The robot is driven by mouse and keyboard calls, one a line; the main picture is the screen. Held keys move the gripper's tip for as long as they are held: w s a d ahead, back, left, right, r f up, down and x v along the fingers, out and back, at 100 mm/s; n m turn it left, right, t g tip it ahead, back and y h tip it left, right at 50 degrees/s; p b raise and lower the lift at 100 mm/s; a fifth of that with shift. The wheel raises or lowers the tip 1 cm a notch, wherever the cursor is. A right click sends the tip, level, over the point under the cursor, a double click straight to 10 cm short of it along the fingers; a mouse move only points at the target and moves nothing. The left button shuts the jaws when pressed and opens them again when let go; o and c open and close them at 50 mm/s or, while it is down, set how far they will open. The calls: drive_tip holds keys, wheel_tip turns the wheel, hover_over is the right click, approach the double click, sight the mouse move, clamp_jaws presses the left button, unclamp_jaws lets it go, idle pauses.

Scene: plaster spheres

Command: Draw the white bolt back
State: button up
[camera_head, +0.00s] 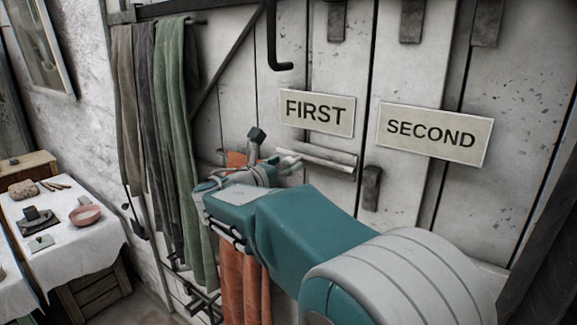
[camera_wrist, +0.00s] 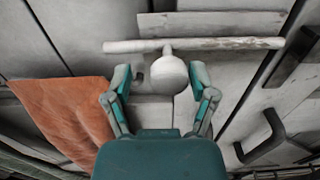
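The white bolt (camera_wrist: 220,45) is a pale, worn rod lying across the planks in the wrist view, with a round white knob (camera_wrist: 168,76) on a short stem. In the head view the bolt (camera_head: 318,160) lies below the FIRST sign (camera_head: 317,112). My gripper (camera_wrist: 161,78) is open, with one finger on each side of the knob. A gap shows at the left finger; the right finger is close to the knob, and I cannot tell whether it touches. In the head view my gripper (camera_head: 288,162) is at the bolt's left end, and my wrist partly hides that area.
A SECOND sign (camera_head: 433,133) hangs to the right. A black hooked handle (camera_head: 275,40) is above the bolt. An orange cloth (camera_wrist: 68,115) hangs close to my gripper's left. Green and grey cloths (camera_head: 176,130) hang further left, before a white-covered table (camera_head: 75,245) with small objects.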

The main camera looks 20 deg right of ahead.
drive_tip(key=shift+a, duration=0.2)
drive_tip(key=v, duration=1.2)
drive_tip(key=shift+f, duration=0.1)
